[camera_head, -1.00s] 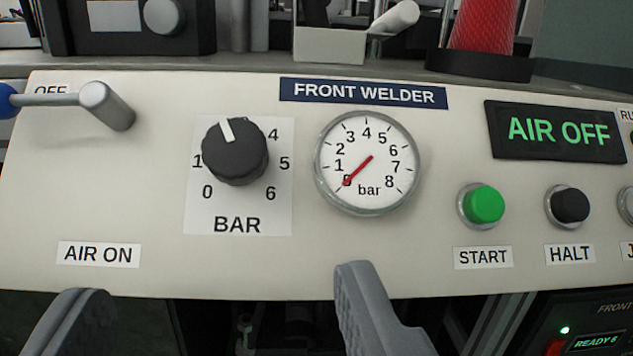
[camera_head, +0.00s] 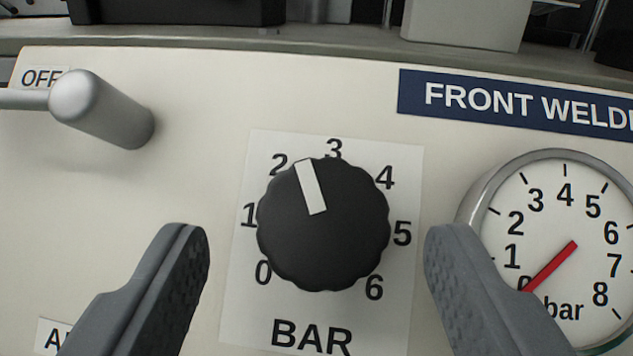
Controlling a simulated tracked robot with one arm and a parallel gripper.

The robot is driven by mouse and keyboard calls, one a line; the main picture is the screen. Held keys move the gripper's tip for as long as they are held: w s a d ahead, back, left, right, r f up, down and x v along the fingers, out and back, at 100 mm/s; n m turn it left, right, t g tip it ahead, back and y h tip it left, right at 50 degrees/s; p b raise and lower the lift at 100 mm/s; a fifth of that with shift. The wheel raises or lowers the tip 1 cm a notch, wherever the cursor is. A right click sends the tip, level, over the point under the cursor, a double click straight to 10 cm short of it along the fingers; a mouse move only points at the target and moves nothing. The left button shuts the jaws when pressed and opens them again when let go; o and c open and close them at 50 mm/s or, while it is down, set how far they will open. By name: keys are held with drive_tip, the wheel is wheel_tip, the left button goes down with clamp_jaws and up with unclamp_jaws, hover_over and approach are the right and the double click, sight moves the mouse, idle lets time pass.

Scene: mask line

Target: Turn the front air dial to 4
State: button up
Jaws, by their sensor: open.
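The front air dial (camera_head: 325,240) is a black scalloped knob on a white BAR plate (camera_head: 390,320) marked 0 to 6. Its white pointer stands between 2 and 3. My gripper (camera_head: 317,240) is open, with one grey finger to the left of the dial and one to the right, both apart from it in the picture. The right finger covers part of the round gauge (camera_head: 570,190), whose red needle points at about 0.
A grey lever (camera_head: 100,108) sticks out at the upper left beside the OFF label (camera_head: 40,78). The blue FRONT WELDER sign (camera_head: 520,102) is at the upper right.

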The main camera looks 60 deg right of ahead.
drive_tip(key=shift+x, duration=0.9)
drive_tip(key=shift+c, duration=0.2)
